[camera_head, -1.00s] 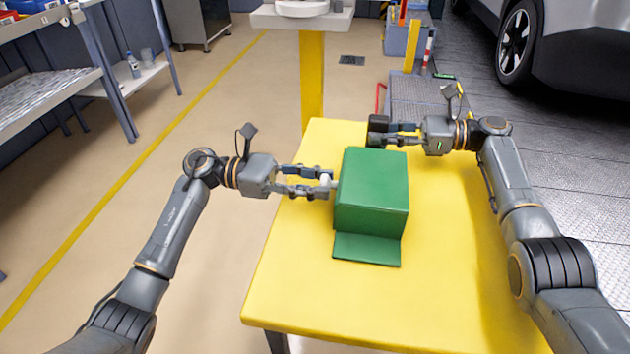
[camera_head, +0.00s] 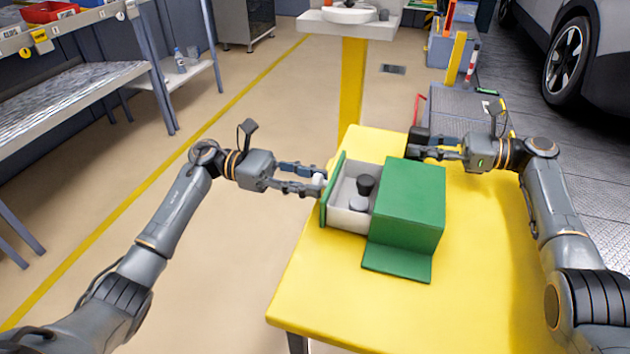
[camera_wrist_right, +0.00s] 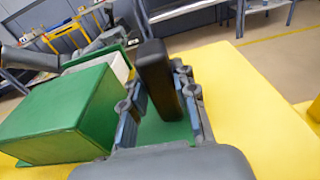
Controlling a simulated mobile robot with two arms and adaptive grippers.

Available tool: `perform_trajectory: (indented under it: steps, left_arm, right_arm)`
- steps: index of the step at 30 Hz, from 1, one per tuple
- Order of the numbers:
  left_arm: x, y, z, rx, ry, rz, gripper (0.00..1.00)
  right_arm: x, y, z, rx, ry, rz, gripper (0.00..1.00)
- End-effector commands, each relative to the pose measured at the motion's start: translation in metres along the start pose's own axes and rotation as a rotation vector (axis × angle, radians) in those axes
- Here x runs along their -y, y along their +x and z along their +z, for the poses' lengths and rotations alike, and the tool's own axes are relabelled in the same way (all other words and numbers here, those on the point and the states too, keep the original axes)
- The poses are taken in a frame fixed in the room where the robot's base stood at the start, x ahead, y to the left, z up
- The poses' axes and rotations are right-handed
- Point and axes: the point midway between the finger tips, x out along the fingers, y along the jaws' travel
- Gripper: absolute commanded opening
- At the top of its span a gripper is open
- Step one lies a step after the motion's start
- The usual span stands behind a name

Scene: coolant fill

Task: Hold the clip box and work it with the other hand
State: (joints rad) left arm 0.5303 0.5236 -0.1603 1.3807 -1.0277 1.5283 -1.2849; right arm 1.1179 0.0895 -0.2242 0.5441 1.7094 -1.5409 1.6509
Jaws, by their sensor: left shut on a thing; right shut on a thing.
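The green clip box (camera_head: 412,205) stands on the yellow table, with a flat green flange at its front. Its white-walled drawer (camera_head: 347,218) is pulled out to the left, showing a dark piece (camera_head: 365,186) and a grey piece (camera_head: 358,203) inside. My left gripper (camera_head: 318,181) is shut on the drawer's pale knob, mostly hidden by the fingers. My right gripper (camera_head: 424,147) is shut on a black upright handle behind the box. In the right wrist view this black handle (camera_wrist_right: 157,75) rises between the fingers from a green base plate (camera_wrist_right: 165,129).
The yellow table (camera_head: 480,290) is bare in front of and right of the box. A white basin on a yellow post (camera_head: 352,85) stands beyond the table. A metal shelf (camera_head: 70,95) is at the left and a parked car (camera_head: 585,50) at the upper right.

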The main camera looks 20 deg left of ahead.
Motion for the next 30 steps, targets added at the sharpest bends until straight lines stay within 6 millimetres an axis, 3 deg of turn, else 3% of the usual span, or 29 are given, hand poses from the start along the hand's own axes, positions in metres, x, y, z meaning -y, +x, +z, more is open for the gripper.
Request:
perform_trajectory:
  steps: [1, 4, 5, 17, 30]
  left_arm:
    - [0.0, 0.0, 0.0, 0.0, 0.0, 0.0, 0.34]
    - [0.0, 0.0, 0.0, 0.0, 0.0, 0.0, 0.54]
    - [0.0, 0.0, 0.0, 0.0, 0.0, 0.0, 0.56]
    - [-0.001, -0.008, 0.0, -0.001, 0.0, 0.002, 0.56]
    - [-0.001, -0.094, 0.0, 0.0, -0.001, 0.003, 0.56]
  right_arm:
    - [0.0, -0.001, 0.0, 0.0, -0.001, -0.001, 0.03]
    - [0.0, -0.001, 0.0, 0.0, -0.001, -0.001, 0.03]
    - [0.0, -0.001, 0.0, 0.0, -0.001, -0.001, 0.03]
    - [0.0, 0.0, 0.0, 0.0, -0.001, -0.001, 0.03]
    - [0.0, 0.0, 0.0, 0.001, -0.001, 0.0, 0.03]
